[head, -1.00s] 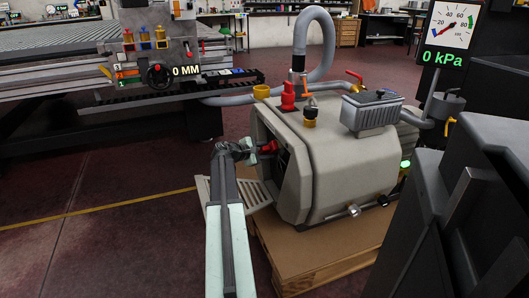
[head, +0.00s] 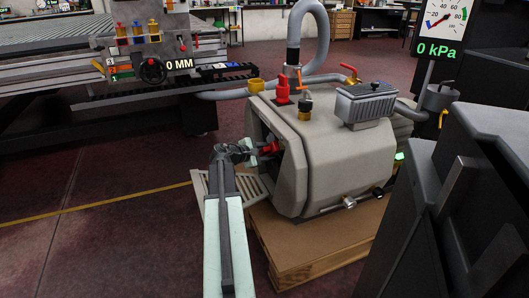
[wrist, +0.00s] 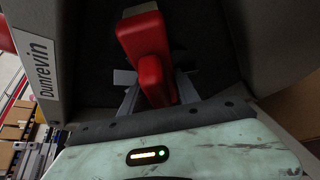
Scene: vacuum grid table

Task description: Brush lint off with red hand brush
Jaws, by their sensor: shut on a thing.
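A red hand brush (head: 268,147) is held in my gripper (head: 251,152) at the open left end of the beige pump housing (head: 345,165). In the wrist view the red brush (wrist: 150,62) stands between the fingers of my gripper (wrist: 152,96), with its wider block farther from me. The dark area (wrist: 88,45) inside the housing lies right behind it. I cannot make out lint or bristles, nor whether the brush touches the dark surface. A slatted grille (head: 255,187) sticks out below the opening.
The pump stands on a wooden pallet (head: 315,245). A dark machine body (head: 480,200) fills the right. The grid table (head: 60,50) and a grey hose (head: 318,30) are behind. A gauge (head: 446,22) reads 0 kPa. The floor at left is clear.

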